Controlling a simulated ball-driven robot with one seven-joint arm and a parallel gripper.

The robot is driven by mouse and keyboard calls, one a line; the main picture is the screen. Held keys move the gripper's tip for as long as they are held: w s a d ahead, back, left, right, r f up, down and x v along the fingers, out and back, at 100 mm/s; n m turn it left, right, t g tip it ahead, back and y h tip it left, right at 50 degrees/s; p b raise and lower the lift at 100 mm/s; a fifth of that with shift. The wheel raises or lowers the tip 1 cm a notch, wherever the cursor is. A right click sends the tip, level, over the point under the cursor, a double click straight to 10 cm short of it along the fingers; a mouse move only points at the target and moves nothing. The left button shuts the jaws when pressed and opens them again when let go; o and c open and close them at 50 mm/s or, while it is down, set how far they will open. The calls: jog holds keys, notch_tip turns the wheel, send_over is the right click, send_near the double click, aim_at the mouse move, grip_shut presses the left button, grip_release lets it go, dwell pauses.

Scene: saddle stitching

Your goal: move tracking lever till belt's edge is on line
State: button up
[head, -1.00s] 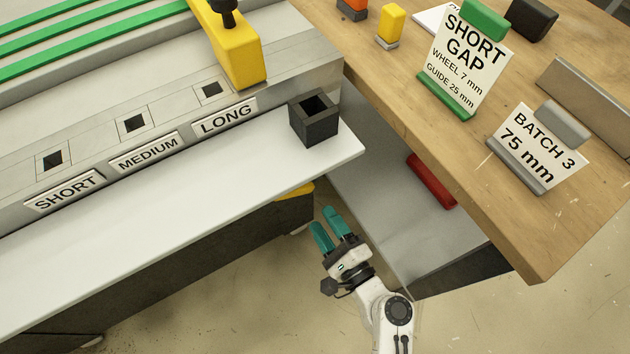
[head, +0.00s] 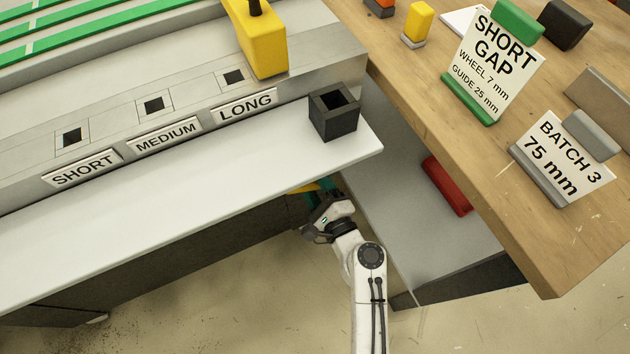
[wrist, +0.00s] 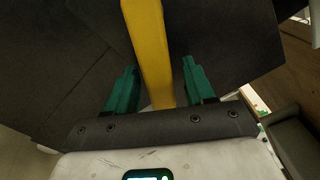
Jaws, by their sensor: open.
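A yellow bar, which looks like the tracking lever (head: 303,188), shows only in part below the front shelf in the head view. In the wrist view the yellow bar (wrist: 147,45) runs from the top edge down between my two teal fingers. My gripper (wrist: 159,78) is open, with a finger on either side of the bar and gaps visible on both sides. In the head view my gripper (head: 318,190) is at the shelf's underside, its fingertips partly hidden. Green strips (head: 110,40) lie at the upper left; I cannot make out a belt's edge against a line.
The white shelf (head: 200,170) overhangs my gripper and carries a black open box (head: 334,112). A grey surface with a red block (head: 447,186) is to the right, below the wooden table (head: 480,180). Dark panels (wrist: 70,50) stand behind the bar.

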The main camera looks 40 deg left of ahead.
jog(key=shift+c, duration=0.4)
grip_shut()
jog(key=shift+w+n+b, duration=0.1)
jog(key=shift+n+b, duration=0.2)
jog(key=shift+b, duration=0.1)
jog(key=shift+w+d+r+n, duration=0.1)
jog(key=shift+r+n, duration=0.4)
jog(key=shift+n, duration=0.2)
jog(key=shift+o, duration=0.4)
grip_release()
